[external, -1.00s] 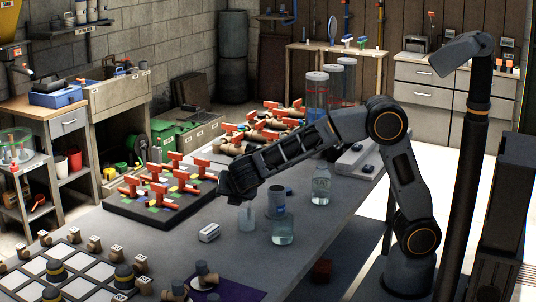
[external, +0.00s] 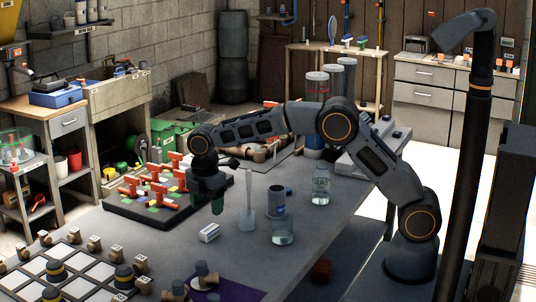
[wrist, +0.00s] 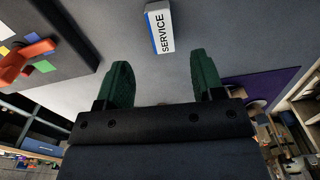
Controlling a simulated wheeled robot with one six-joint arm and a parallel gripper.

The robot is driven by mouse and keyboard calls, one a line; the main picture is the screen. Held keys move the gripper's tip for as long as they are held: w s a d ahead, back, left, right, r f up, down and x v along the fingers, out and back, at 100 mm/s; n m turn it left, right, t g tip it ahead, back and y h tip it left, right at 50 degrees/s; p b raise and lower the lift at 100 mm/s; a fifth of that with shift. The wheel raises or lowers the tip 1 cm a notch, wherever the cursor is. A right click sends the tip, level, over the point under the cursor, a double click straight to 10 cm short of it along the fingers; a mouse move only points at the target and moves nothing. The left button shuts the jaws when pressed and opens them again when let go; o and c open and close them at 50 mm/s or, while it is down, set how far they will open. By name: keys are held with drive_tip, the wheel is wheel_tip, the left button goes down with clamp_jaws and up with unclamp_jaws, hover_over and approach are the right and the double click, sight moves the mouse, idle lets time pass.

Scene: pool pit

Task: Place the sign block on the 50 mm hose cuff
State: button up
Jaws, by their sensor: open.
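The sign block (external: 209,232), a small white block with a blue end, lies on the grey table. In the wrist view the sign block (wrist: 161,28) reads "SERVICE" and lies beyond the open fingertips. My gripper (external: 217,204) points down above the table, behind the block in the external view, and is open and empty. Its green fingers stand apart in the wrist view (wrist: 163,80).
A clear bottle (external: 283,229), a labelled bottle (external: 320,190) and a clear container with a tall stem (external: 247,215) stand close to the cylinder. A dark board with red valve handles (external: 130,208) lies left of my gripper. A purple mat (external: 238,291) with fittings lies in front.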

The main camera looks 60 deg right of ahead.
sight(209, 228)
drive_tip(key=shift+f+p, duration=0.3)
drive_tip(key=shift+f, duration=3.65)
drive_tip(key=shift+c, duration=0.2)
drive_tip(key=c, duration=1)
